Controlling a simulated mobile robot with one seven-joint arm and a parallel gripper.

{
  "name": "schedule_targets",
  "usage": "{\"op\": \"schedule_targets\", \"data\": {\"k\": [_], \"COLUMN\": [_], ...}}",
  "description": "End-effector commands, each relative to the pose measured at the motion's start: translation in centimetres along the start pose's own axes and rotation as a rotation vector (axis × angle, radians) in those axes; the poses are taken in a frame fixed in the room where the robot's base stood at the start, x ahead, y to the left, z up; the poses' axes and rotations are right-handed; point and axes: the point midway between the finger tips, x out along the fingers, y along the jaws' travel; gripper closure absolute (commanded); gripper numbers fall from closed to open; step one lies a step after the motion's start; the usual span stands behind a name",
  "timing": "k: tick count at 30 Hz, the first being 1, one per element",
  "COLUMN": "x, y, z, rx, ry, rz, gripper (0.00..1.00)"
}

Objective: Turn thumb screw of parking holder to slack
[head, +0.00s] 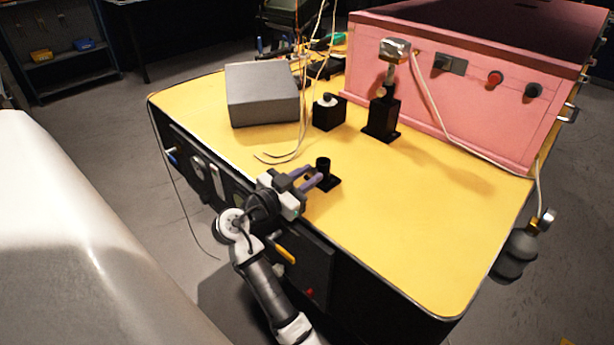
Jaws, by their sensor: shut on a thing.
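The parking holder is most likely the small black upright socket (323,166) on a flat black base, near the front edge of the yellow table top. My gripper (312,180) reaches over the front edge from the left. Its purple fingers are at the near left side of this holder, shut on a small part there. That part is likely the thumb screw, but the fingers hide it. I cannot tell how far the screw is turned. The holder stands upright and its top looks empty.
On the yellow table (420,240) stand a grey box (262,95), a black block with a white disc (329,112) and a black stand (382,115) holding a metal-headed tool. Loose pale wires (290,155) lie behind my gripper. A pink enclosure (455,100) fills the back right. The front right is clear.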

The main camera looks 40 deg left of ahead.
Motion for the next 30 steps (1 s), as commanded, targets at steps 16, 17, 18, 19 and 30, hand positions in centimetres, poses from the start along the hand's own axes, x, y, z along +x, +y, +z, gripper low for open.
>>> {"op": "schedule_targets", "data": {"k": [16,17,18,19,30], "x": [-0.05,-0.05,-0.04,-0.04,-0.04], "y": [0.02,0.02,0.03,0.03,0.04], "z": [-0.09,-0.1,-0.1,-0.1,-0.1], "rx": [-0.362,-0.378,-0.398,-0.411,-0.492], "ry": [0.0,0.0,0.0,0.0,0.001], "rz": [0.0,0.0,0.0,0.0,0.0], "gripper": [0.99,0.99,0.99,0.99,0.99]}}
